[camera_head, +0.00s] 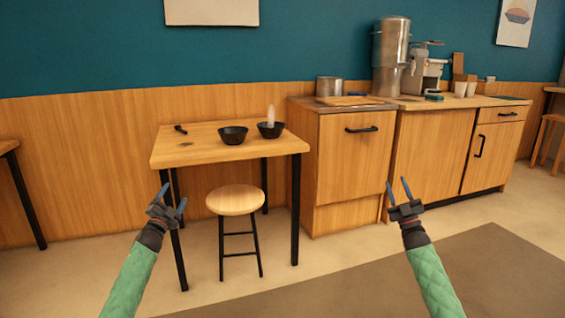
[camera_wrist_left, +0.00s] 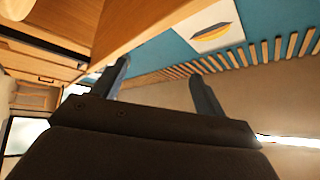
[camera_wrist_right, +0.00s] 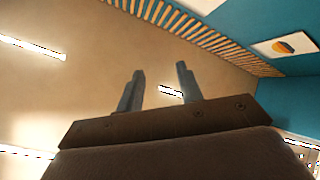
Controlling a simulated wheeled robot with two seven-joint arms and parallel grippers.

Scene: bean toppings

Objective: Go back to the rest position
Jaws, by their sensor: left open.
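My left gripper (camera_head: 172,198) is raised in front of the wooden table (camera_head: 196,158), near its front left leg, and is open and empty. In the left wrist view its two fingers (camera_wrist_left: 160,92) stand apart with nothing between them. My right gripper (camera_head: 399,190) is raised in front of the wooden cabinets and is empty. In the right wrist view its fingers (camera_wrist_right: 158,88) stand apart with a gap between them. Both forearms point up and forward, apart from each other.
Two black bowls stand on the table: one (camera_head: 233,135) looks empty, the other (camera_head: 270,130) has a pale upright object in it. A round stool (camera_head: 235,200) stands in front. The counter (camera_head: 410,103) holds a pot (camera_head: 329,86) and a machine.

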